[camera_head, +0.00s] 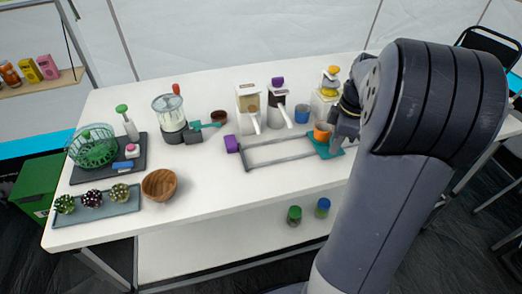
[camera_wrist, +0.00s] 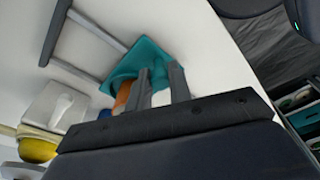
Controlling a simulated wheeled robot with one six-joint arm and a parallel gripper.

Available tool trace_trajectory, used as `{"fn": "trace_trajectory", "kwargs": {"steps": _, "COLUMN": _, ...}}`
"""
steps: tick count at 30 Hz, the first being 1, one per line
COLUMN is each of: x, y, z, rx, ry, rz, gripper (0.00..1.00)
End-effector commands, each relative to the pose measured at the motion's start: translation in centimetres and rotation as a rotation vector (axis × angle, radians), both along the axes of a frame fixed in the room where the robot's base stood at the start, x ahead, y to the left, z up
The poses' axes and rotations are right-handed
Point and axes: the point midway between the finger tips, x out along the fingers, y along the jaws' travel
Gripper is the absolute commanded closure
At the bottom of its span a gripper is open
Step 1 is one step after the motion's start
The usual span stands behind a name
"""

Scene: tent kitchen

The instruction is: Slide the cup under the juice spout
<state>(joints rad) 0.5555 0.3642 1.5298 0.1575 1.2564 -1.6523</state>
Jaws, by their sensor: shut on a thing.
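The orange cup (camera_head: 321,131) is at the right end of the table, over a teal mat (camera_head: 328,150). My gripper (camera_head: 338,131) is at the cup's right side and shut on it. In the wrist view, the orange cup (camera_wrist: 123,96) shows beside the left finger, partly hidden by the fingers and wrist. The teal mat (camera_wrist: 128,65) lies beyond the fingers. A white dispenser with a yellow top (camera_head: 328,92) stands behind the cup; it looks like the juice dispenser. It also shows in the wrist view (camera_wrist: 55,104). I cannot make out its spout clearly.
Two more dispensers (camera_head: 249,106) (camera_head: 277,100) and a blue cup (camera_head: 302,113) stand behind. A wooden bowl (camera_head: 159,185) sits farther left. The front middle of the table is clear.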

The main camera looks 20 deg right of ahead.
Motion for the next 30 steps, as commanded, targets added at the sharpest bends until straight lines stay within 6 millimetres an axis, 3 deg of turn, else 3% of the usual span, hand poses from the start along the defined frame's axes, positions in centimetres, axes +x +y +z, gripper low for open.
{"fn": "trace_trajectory", "kwargs": {"steps": 21, "x": 0.0, "y": -5.9, "z": 0.2, "rx": -0.001, "ry": -0.001, "rz": -0.002, "gripper": 0.93}}
{"fn": "trace_trajectory", "kwargs": {"steps": 30, "x": 0.0, "y": -6.7, "z": 0.0, "rx": -0.001, "ry": -0.002, "rz": 0.0, "gripper": 0.93}}
